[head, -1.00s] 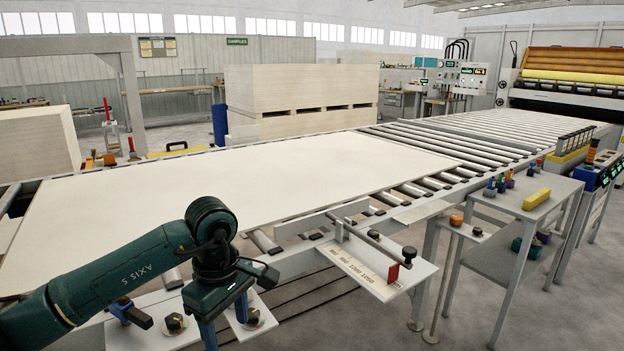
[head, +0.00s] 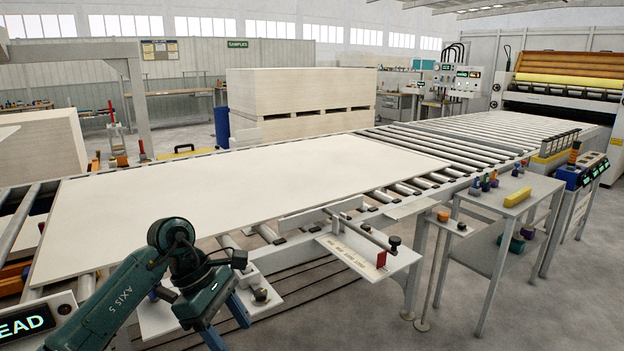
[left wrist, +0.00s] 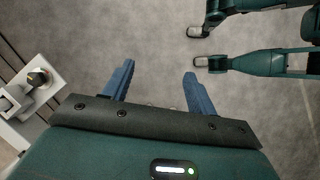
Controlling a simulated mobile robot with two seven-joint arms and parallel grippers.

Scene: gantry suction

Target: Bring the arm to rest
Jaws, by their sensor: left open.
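My left arm (head: 112,297) comes in from the lower left in the head view, with its wrist bent downward. My left gripper (head: 228,325) hangs in front of the roller table's near edge, its blue fingers pointing down. My right gripper cannot be made out in either view.
A large pale board (head: 230,190) lies on the roller conveyor (head: 405,187). A ledge with a red stop (head: 381,259) juts out near my gripper. A knob (left wrist: 38,77) shows at left in the wrist view. A side table (head: 485,208) stands at right.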

